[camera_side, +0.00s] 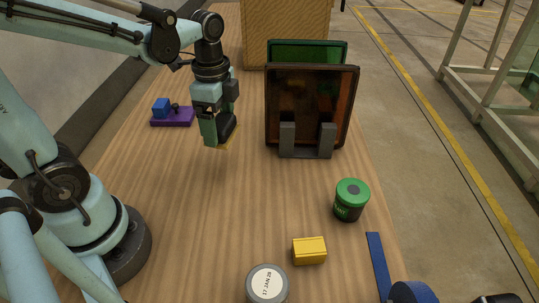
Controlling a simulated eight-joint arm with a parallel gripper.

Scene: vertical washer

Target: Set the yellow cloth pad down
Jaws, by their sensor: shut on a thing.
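My gripper (219,134) points down above the wooden table, left of the dark upright panels. It is shut on the yellow cloth pad (231,141). Only a thin yellow-orange edge of the pad shows beside and below the fingers; the rest is hidden by them. The pad is close to the table top, but I cannot tell whether it touches it.
Dark framed panels (310,105) stand in a grey holder (306,153). A purple base with a blue block (161,107) lies to the left. A green-lidded jar (350,200), yellow block (309,250), round grey tin (267,284) and blue strip (377,263) are nearer. The table's middle is clear.

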